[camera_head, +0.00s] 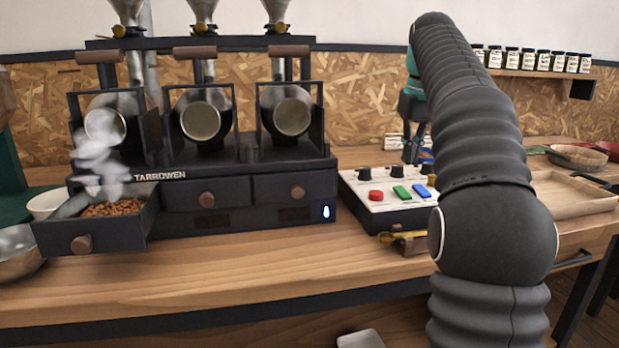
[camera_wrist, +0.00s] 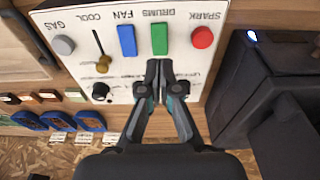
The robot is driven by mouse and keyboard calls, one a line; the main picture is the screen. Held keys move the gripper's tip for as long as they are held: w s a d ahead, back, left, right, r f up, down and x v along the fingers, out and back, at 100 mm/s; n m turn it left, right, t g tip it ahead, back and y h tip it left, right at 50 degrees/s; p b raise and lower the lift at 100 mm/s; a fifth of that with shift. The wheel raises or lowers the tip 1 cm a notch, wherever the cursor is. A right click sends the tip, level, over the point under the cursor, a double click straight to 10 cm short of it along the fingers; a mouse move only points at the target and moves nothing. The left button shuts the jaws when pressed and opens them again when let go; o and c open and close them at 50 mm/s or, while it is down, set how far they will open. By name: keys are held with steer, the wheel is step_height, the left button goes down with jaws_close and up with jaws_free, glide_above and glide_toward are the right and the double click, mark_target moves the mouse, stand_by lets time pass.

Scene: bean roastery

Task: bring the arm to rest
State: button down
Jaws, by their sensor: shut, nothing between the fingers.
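My gripper (camera_wrist: 158,78) is shut and empty in the wrist view, its fingertips together over the white control panel (camera_wrist: 187,13). The tips are close to the green DRUMS button (camera_wrist: 159,39); I cannot tell whether they touch it. The panel also has a blue FAN button (camera_wrist: 127,41), a red SPARK button (camera_wrist: 202,37), a grey GAS knob (camera_wrist: 63,45) and a COOL lever (camera_wrist: 103,64). In the head view my dark, ribbed arm (camera_head: 470,130) rises at the right and hides part of the panel (camera_head: 377,220); the gripper's tips are hard to make out there.
The TARROWEN roaster (camera_head: 240,175) stands left of the panel. Its left drawer (camera_head: 92,228) is pulled out, holding brown beans (camera_head: 112,208) under pale smoke. A metal bowl (camera_head: 18,252) is at far left. A wooden tray (camera_head: 575,193) lies right of the arm. The counter front (camera_head: 230,282) is clear.

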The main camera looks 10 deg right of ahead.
steer(key=s+a+f+t, duration=0.1)
steer(key=s+a+f, duration=0.1)
steer(key=s+a, duration=0.45)
steer(key=s+a+f+t, duration=0.1)
steer(key=s+a+f, duration=0.4)
steer(key=s+f, duration=0.5)
steer(key=s+a+f+t, duration=0.1)
steer(key=s+a+f, duration=0.4)
steer(key=s+f, duration=0.6)
steer(key=shift+s+f+t, duration=0.2)
steer(key=shift+f+t, duration=0.2)
steer(key=shift+f, duration=0.25)
